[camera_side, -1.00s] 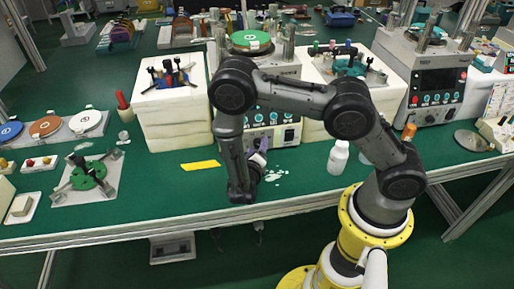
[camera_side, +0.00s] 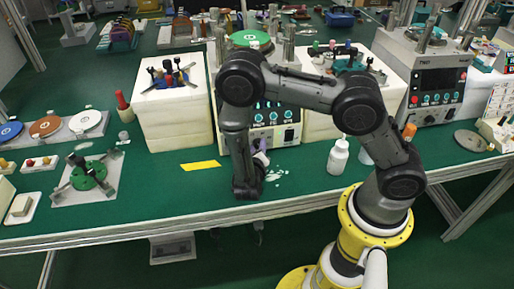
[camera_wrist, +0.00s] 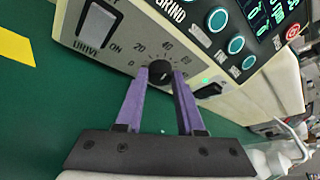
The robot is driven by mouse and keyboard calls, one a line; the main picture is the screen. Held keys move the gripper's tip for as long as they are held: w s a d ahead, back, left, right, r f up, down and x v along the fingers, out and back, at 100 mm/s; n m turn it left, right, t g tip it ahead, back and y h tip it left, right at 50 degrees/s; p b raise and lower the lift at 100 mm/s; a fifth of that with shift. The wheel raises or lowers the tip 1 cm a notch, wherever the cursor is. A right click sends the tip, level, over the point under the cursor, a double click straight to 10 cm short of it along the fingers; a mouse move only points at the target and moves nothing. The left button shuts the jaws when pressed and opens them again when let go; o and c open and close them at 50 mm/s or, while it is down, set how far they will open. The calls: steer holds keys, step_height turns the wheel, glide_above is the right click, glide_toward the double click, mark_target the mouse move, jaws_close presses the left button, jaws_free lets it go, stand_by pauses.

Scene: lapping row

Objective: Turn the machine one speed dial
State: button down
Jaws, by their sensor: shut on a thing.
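The speed dial (camera_wrist: 160,70) is a small black knob on the machine's front panel, with printed numbers around it, in the wrist view. My gripper (camera_wrist: 162,76) has two purple fingers, one on each side of the dial, closed on it. In the side view my gripper (camera_side: 260,158) is at the lower front of the middle machine (camera_side: 276,118), largely hidden by my arm, and the dial cannot be seen there. The machine has a green round plate (camera_side: 249,39) on top.
A DRIVE switch (camera_wrist: 97,22) sits left of the dial, teal buttons (camera_wrist: 217,19) above right. In the side view, a yellow strip (camera_side: 200,166) lies left on the green bench and a white bottle (camera_side: 338,157) stands right. White blocks (camera_side: 178,122) flank the machine.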

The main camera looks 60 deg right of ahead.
steer(key=shift+s+d+r+m+t+y, duration=0.15)
steer(key=shift+m+t+y, duration=0.45)
steer(key=shift+m, duration=0.6)
steer(key=m+t+y, duration=0.1)
steer(key=m, duration=0.1)
steer(key=shift+s+d+m+y, duration=0.1)
steer(key=shift+d+m+y, duration=0.05)
steer(key=shift+m+y, duration=0.2)
steer(key=c, duration=0.5)
jaws_free()
steer(key=v, duration=1.4)
steer(key=shift+s+d, duration=0.15)
steer(key=shift+d, duration=0.1)
steer(key=shift+d, duration=0.1)
